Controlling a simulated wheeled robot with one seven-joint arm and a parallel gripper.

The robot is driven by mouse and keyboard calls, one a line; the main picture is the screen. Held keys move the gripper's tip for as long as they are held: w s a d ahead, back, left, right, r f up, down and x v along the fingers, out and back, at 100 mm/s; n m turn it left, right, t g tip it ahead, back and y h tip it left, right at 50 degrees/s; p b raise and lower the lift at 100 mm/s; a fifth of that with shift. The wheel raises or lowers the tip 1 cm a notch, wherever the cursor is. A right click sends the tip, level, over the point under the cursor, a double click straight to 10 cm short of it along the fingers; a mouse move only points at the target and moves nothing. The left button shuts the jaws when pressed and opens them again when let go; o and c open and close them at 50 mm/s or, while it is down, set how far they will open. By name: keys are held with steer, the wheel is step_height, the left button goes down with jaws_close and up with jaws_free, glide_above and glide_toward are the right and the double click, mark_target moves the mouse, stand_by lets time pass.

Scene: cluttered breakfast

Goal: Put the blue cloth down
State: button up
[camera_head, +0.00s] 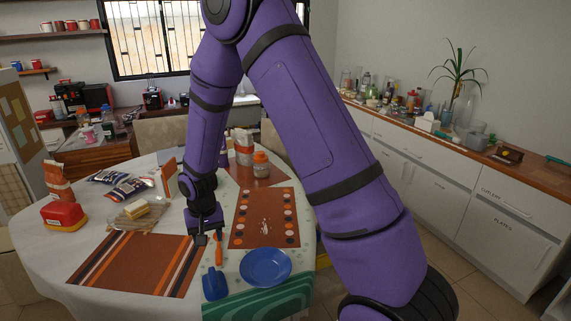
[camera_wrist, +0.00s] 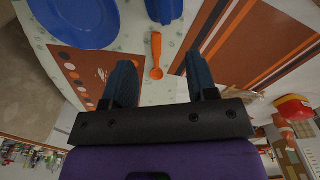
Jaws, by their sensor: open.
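My gripper (camera_head: 209,238) is open over the table, its two fingers apart in the wrist view (camera_wrist: 160,66), with nothing between them. An orange spoon (camera_head: 218,251) lies on the tablecloth beneath and just ahead of the fingers; it also shows in the wrist view (camera_wrist: 156,55). A small dark-blue item (camera_head: 214,284) lies left of a blue plate (camera_head: 265,267); it shows at the top of the wrist view (camera_wrist: 165,9). I cannot tell whether it is the blue cloth or a mug. No other blue cloth is recognisable.
Brown placemats lie left (camera_head: 135,263) and right (camera_head: 264,218) of my gripper. A red-and-yellow box (camera_head: 63,215), a snack packet (camera_head: 128,188) and jars (camera_head: 261,166) stand further back. Bare white tabletop (camera_head: 50,250) shows at the left.

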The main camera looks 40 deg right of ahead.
steer(key=s+d+r+t, duration=0.1)
steer(key=s+r, duration=0.2)
steer(key=r, duration=0.5)
steer(key=s+d+r+n+t, duration=0.15)
steer(key=s+r, duration=0.25)
steer(key=r, duration=0.4)
steer(key=s+d+r, duration=0.2)
steer(key=s+r, duration=0.1)
steer(key=r, duration=0.4)
steer(key=s+r+n+t, duration=0.1)
steer(key=s+r, duration=0.4)
steer(key=s, duration=0.4)
steer(key=s+d+r+t, duration=0.1)
steer(key=s+r, duration=0.4)
steer(key=s, duration=0.5)
steer(key=shift+d+r+n, duration=0.15)
steer(key=shift+d+n, duration=0.15)
steer(key=shift+n, duration=0.05)
steer(key=shift+o, duration=0.4)
